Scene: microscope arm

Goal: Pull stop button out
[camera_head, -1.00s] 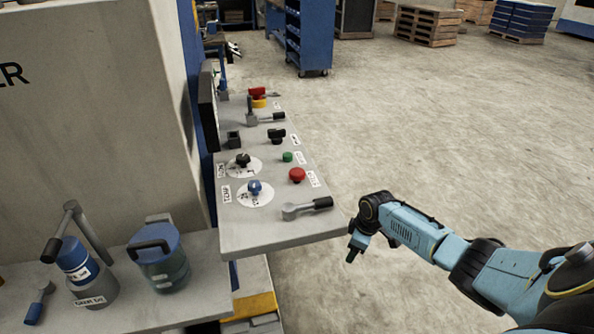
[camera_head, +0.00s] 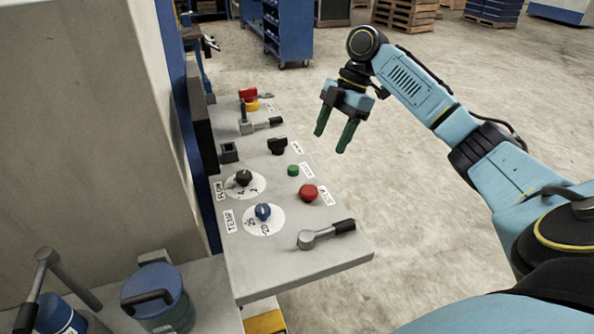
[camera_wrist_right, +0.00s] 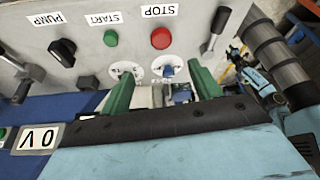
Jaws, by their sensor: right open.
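The stop button (camera_head: 309,193) is a red round knob on the grey control panel (camera_head: 300,262), beside a paper label at its right. In the right wrist view the red stop button (camera_wrist_right: 161,38) sits below the STOP label (camera_wrist_right: 159,11), beyond the fingers. My right gripper (camera_head: 334,140) is open and empty, with green fingers pointing down. In the head view it appears above and a little right of the button, apart from it. The two fingers of my right gripper (camera_wrist_right: 162,90) frame the lower middle of the wrist view. My left gripper is out of view.
A green start button (camera_head: 293,170), black knob (camera_head: 244,178), blue knob (camera_head: 263,211) and lever (camera_head: 327,234) surround the stop button. A red and yellow button (camera_head: 249,98) is farther back. A blue canister (camera_head: 157,296) stands at lower left. Open floor lies to the right.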

